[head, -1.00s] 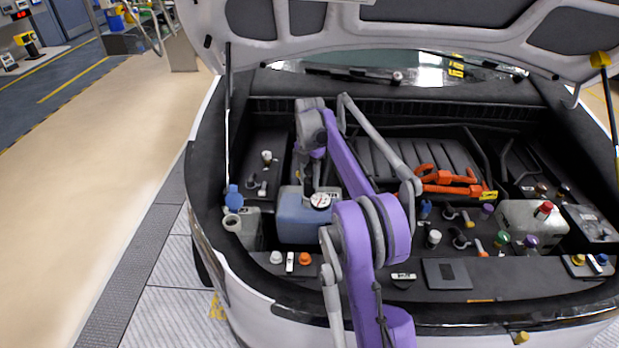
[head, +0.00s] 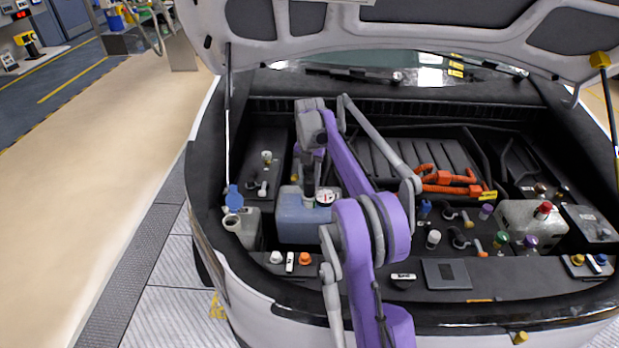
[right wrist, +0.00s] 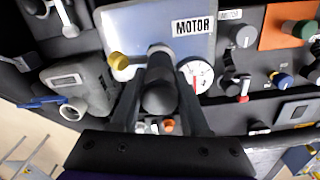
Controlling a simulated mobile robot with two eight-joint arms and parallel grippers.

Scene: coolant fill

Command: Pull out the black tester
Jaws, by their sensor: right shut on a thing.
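The black tester (right wrist: 160,88) shows in the right wrist view as a dark cylinder, seen nearly end-on, with a white round gauge (right wrist: 197,75) close against its right side. My right gripper (right wrist: 160,115) is shut on it, one finger on each side. In the head view, my right gripper (head: 309,188) is over the blue tank (head: 296,228) at the left of the engine bay, and the gauge (head: 327,197) shows just right of it. The tester's lower end is hidden, so I cannot tell whether it is still seated. My left gripper is not in view.
A grey reservoir (head: 243,232) with an open neck and a raised blue cap (head: 234,198) stands left of the tank. A yellow cap (right wrist: 118,61) is beside the tester. Orange cables (head: 445,180) lie to the right. The raised hood (head: 340,35) spans above.

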